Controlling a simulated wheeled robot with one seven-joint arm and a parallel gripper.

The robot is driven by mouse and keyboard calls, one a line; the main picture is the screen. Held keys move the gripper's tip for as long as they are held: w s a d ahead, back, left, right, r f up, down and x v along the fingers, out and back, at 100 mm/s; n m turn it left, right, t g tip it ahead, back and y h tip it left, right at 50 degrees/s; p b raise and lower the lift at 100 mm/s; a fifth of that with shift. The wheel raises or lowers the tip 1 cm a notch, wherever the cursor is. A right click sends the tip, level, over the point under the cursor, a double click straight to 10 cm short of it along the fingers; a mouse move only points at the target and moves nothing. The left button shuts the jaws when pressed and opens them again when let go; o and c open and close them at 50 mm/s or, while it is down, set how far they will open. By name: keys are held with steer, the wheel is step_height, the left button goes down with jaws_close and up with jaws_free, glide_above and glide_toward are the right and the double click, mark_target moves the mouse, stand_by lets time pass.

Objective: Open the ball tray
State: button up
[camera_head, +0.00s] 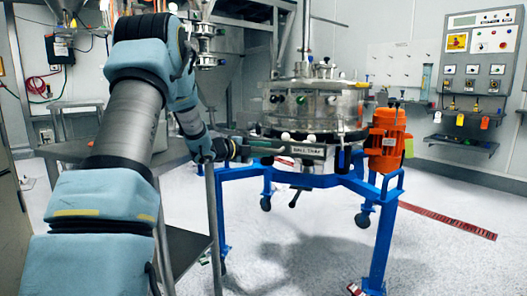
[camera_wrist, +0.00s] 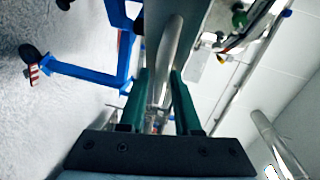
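The ball tray (camera_head: 309,152) is a grey metal box front with a "BALL TRAY" label, under the round steel sifter (camera_head: 318,104) on its blue frame (camera_head: 290,176). My gripper (camera_head: 243,151) is at the tray's left end in the head view. In the wrist view my gripper's two green fingers (camera_wrist: 159,88) flank a curved silver bar (camera_wrist: 166,52), which looks like the tray's handle. The fingers are apart with the bar between them; whether they press on it is unclear. The tray's inside is hidden.
An orange motor (camera_head: 387,140) stands at the frame's right. A grey table (camera_head: 180,250) and its post (camera_head: 213,225) are close to my arm. A control panel (camera_head: 481,60) hangs on the right wall. The floor (camera_head: 450,245) at front right is mostly clear.

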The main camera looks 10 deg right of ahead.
steer(key=shift+o, duration=1)
steer(key=v, duration=0.7)
steer(key=shift+a, duration=0.15)
steer(key=shift+s, duration=0.25)
